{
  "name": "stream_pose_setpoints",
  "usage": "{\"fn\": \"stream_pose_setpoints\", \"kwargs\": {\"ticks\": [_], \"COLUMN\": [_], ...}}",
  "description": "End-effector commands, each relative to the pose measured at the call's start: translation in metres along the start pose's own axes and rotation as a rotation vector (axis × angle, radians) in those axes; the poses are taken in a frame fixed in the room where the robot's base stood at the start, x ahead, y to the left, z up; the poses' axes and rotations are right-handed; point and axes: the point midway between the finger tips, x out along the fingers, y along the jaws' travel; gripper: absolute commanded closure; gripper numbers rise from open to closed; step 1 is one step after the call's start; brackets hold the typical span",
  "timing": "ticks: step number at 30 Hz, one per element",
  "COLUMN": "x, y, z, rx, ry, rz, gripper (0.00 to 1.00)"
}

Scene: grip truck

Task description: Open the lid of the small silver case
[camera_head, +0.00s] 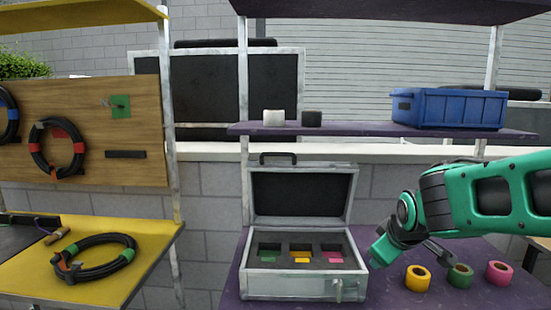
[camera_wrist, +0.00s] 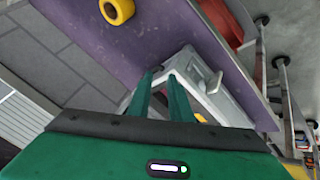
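The small silver case (camera_head: 302,284) stands on the purple shelf with its lid (camera_head: 302,193) raised upright, leaning back against nothing visible. Its dark foam inside shows three recesses with green, yellow and pink pieces. A latch (camera_head: 338,289) is on the front right. My gripper (camera_head: 378,256) is beside the case's right side, apart from the lid. In the wrist view, the two green fingers (camera_wrist: 161,75) have a narrow gap with nothing held between them. Part of the case (camera_wrist: 222,101) shows past the fingertips; whether they touch it is unclear.
Yellow (camera_head: 418,279), green (camera_head: 460,276) and pink (camera_head: 499,274) tape rolls stand right of the case. Above, a shelf (camera_head: 365,129) holds white and black rolls and a blue crate (camera_head: 449,109). A yellow table (camera_head: 143,242) with a coiled cable is left.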

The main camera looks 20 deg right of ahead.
Motion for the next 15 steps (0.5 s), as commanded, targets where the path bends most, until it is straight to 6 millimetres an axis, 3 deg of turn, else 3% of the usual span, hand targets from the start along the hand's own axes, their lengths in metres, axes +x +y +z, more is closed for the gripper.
{"fn": "stream_pose_setpoints", "kwargs": {"ticks": [1,5,9,12,15], "x": [0.004,0.003,-0.015,-0.035,-0.056], "y": [0.001,0.000,-0.011,-0.024,-0.034], "z": [-0.030,-0.108,-0.187,-0.233,-0.265], "rx": [-0.110,-0.389,-0.654,-0.801,-0.905], "ry": [0.080,0.291,0.505,0.634,0.730], "rz": [0.035,0.159,0.329,0.460,0.581], "gripper": [0.81,0.81,0.81,0.81,0.81]}}
